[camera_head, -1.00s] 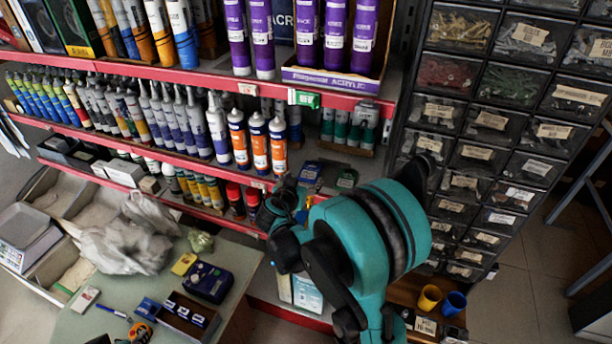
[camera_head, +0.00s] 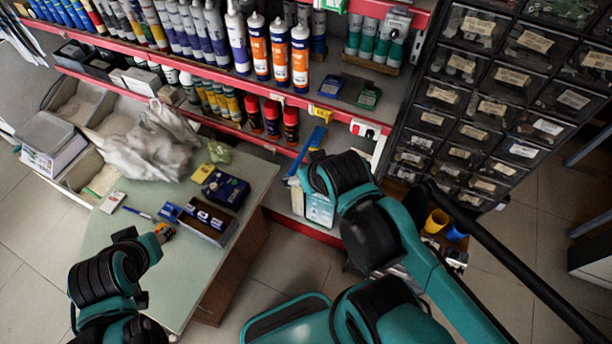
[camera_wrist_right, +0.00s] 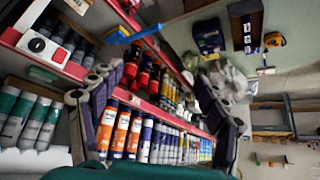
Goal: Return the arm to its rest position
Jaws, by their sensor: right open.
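My right arm (camera_head: 430,270), teal and black, comes in from the lower right in the head view. Its black wrist end is in front of the lower shelf, and its fingers cannot be made out there. In the wrist view, my right gripper (camera_wrist_right: 155,88) has its two dark fingers wide apart with nothing held between them. Orange-and-white bottles (camera_wrist_right: 127,132) show beyond the fingers. My left arm (camera_head: 105,275) shows at the lower left, over the near edge of the table. Its gripper fingers do not show.
Red-edged shelves (camera_head: 215,125) full of bottles and tubes stand ahead. A pale green table (camera_head: 160,250) with a blue box (camera_head: 225,188) and a plastic bag is at left. A dark drawer cabinet (camera_head: 490,105) stands at right, with yellow and blue cups (camera_head: 437,220) below. Open floor shows between table and cabinet.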

